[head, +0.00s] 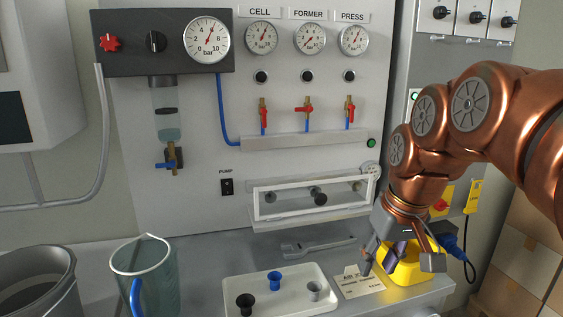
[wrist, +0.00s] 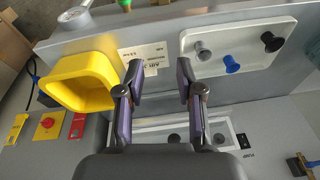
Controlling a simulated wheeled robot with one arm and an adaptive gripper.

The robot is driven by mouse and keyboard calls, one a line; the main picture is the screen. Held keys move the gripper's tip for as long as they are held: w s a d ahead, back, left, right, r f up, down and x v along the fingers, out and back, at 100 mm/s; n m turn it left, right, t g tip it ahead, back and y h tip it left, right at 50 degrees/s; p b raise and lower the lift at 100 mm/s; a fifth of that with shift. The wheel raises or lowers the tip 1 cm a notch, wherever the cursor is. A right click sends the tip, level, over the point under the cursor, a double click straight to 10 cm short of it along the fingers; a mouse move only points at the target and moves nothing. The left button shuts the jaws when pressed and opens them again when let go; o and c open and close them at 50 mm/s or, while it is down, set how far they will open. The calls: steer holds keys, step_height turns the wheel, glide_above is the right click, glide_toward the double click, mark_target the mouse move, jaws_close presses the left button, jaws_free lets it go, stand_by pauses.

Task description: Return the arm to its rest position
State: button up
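My copper-coloured arm reaches in from the right side of the head view, bent, with its wrist pointing down. My gripper (head: 399,262) hangs over the right part of the grey bench, in front of the yellow bin (head: 408,272), which it partly hides. In the wrist view my gripper (wrist: 160,82) has its two dark, purple-padded fingers apart, with nothing between them. The yellow bin (wrist: 72,85) shows left of the fingers there. A printed card (head: 359,282) lies on the bench beside the bin; part of it shows beyond the fingertips in the wrist view (wrist: 146,58).
A white tray (head: 258,306) holds black, blue and grey suction cups. A jug (head: 150,270) and a dark bucket (head: 40,290) stand left. A wrench (head: 318,246) lies behind the tray, below a clear-fronted box (head: 262,206). The panel (head: 200,120) with gauges and valves rises behind.

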steer(key=s+d+f+m+g+h, duration=0.1)
steer(key=s+f+g, duration=0.2)
steer(key=s+f, duration=0.75)
steer(key=s+d+f+m+g, duration=0.1)
steer(key=s+f+g, duration=0.1)
steer(key=s+f, duration=0.85)
step_height(320, 180, up, 20)
steer(key=s+t+p, duration=0.1)
steer(key=p, duration=1.5)
steer(key=shift+s+a+f, duration=0.15)
steer(key=shift+a+f, duration=0.05)
